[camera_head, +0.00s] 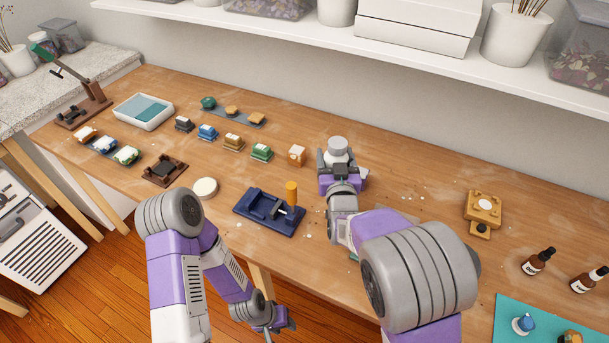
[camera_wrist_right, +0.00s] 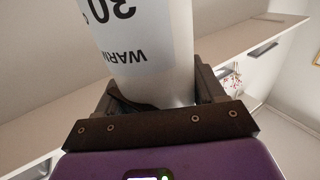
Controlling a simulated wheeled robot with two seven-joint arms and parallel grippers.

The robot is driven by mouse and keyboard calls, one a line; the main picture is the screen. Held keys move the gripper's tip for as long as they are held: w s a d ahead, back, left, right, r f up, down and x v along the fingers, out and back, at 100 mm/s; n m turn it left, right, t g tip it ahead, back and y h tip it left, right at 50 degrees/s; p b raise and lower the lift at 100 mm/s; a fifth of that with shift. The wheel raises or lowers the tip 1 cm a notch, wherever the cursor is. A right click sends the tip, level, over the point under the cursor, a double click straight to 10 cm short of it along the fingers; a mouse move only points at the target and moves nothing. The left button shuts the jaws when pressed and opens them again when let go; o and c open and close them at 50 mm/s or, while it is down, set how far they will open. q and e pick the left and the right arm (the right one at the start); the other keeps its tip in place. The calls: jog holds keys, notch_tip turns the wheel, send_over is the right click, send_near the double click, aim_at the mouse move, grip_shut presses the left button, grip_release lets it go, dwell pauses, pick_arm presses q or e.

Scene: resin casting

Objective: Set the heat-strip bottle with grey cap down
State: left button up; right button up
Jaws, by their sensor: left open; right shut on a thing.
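The heat-strip bottle is white, with a round grey cap (camera_head: 337,143) showing on top in the head view. In the right wrist view its white body (camera_wrist_right: 150,45) carries a label reading "30" and "WARM", upside down in the picture. My right gripper (camera_head: 341,163) is shut around the bottle, with one finger on each side. It is over the middle of the wooden table; I cannot tell whether the bottle's base touches the wood. My left gripper (camera_head: 277,322) is open and empty, low in front of the table's front edge.
A dark blue clamp fixture (camera_head: 270,212) with an orange knob stands left of the right gripper. A yellow fixture (camera_head: 484,208) and brown dropper bottles (camera_head: 538,261) stand right. A white shelf (camera_head: 300,38) runs along the back.

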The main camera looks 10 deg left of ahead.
jog(key=f+b, duration=0.1)
jog(key=f, duration=0.3)
jog(key=shift+s+f, duration=0.2)
jog(key=shift+f+b, duration=0.75)
jog(key=shift+f, duration=1.25)
jog(key=shift+w+r, duration=0.1)
jog(key=shift+f, duration=0.2)
jog(key=o, duration=1.2)
jog(key=shift+o, duration=0.3)
jog(key=shift+r, duration=0.15)
